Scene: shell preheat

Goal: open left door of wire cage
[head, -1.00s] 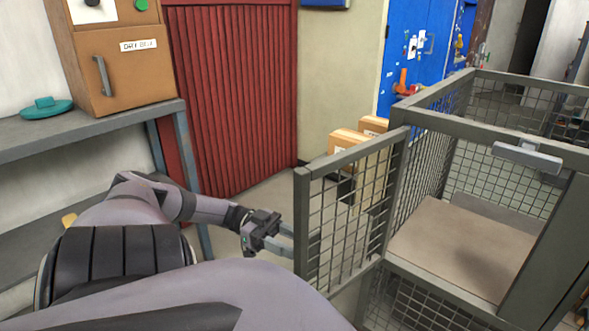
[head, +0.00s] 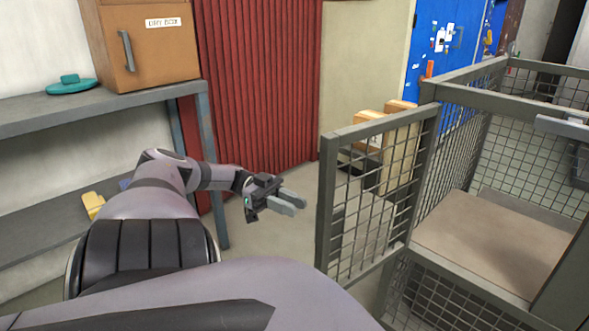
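The wire cage (head: 470,98) stands at the right, a grey frame with mesh sides. Its left door (head: 376,183), a mesh panel in a grey frame, is swung outward to the left, and the cage front beside it is open. My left gripper (head: 294,204) is just left of the door's free edge, apart from it in the picture. Its two fingers look parted and empty, pointing right toward the door. My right gripper is not in view.
A grey shelf (head: 110,98) at the left bears a brown dry box (head: 160,55) and a teal lidded thing (head: 72,85). A red corrugated panel (head: 260,80) stands behind my arm. Boxes (head: 400,115) stand behind the door. Some floor shows around my gripper.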

